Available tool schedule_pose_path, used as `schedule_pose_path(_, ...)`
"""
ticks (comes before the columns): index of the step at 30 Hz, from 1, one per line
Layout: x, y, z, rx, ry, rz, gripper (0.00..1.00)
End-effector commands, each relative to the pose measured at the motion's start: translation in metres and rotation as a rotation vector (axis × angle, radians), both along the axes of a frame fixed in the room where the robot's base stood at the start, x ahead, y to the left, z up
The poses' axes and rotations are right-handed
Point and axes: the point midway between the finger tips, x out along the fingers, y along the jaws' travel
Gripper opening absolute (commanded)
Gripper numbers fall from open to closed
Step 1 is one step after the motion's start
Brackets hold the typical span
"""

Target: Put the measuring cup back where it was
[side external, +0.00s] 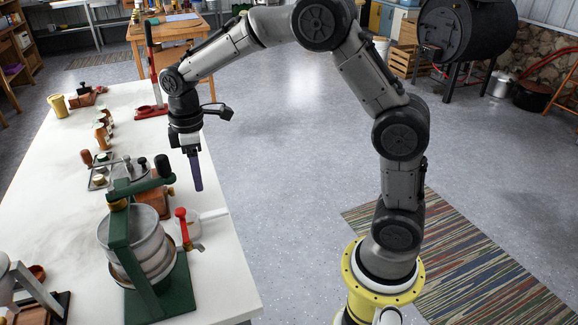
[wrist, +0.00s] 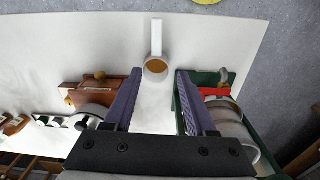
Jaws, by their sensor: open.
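The measuring cup (wrist: 155,68) is a small white cup with a long straight handle and a tan inside. In the wrist view it sits on the white table beyond my fingertips, roughly centred between them, its handle pointing to the table edge. In the side view its pale handle (side external: 214,214) shows near the right table edge, and the cup is partly hidden behind a red-handled part. My gripper (side external: 197,188) points down above the table, close to the cup; its purple fingers (wrist: 157,88) are apart with nothing between them.
A green press with a metal pot (side external: 135,240) stands in front of the cup, close to my gripper; it shows right in the wrist view. A brown wooden-based device (wrist: 98,92) is on the other side. Several tools line the white table (side external: 70,185). Floor beyond the right edge is open.

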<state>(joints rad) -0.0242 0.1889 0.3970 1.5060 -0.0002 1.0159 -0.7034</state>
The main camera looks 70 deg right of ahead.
Motion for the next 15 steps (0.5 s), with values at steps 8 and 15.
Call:
schedule_pose_path(8,-0.104,-0.006,0.091,0.04,-0.19,-0.283,0.57)
schedule_pose_path(15,-0.207,-0.009,0.11,0.116,-0.345,-0.535,0.57)
